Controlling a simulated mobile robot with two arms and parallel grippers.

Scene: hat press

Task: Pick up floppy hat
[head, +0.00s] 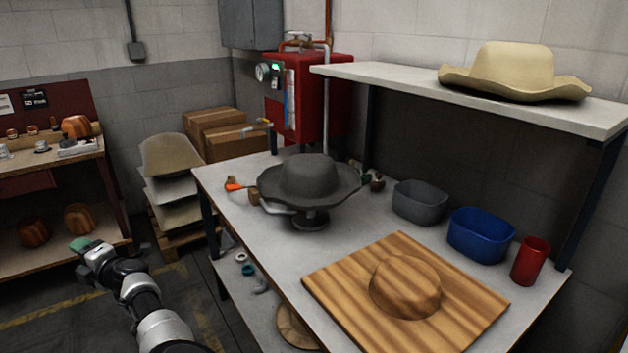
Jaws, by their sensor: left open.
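A grey wide-brimmed floppy hat (309,181) sits raised on a dark stand (309,219) toward the far left part of the workbench. A tan hat (512,72) lies on the shelf above the bench. My left gripper (83,247) is at the lower left, over the floor and clear of the bench. It is open and empty, well to the left of the grey hat and apart from it. My right gripper does not show.
The workbench (258,233) holds a wooden board with a hat block (405,287), a grey bin (420,202), a blue bin (480,235) and a red cup (530,261). Small tools lie beside the grey hat. Boxes (232,141) and stacked hat forms (172,157) stand behind left.

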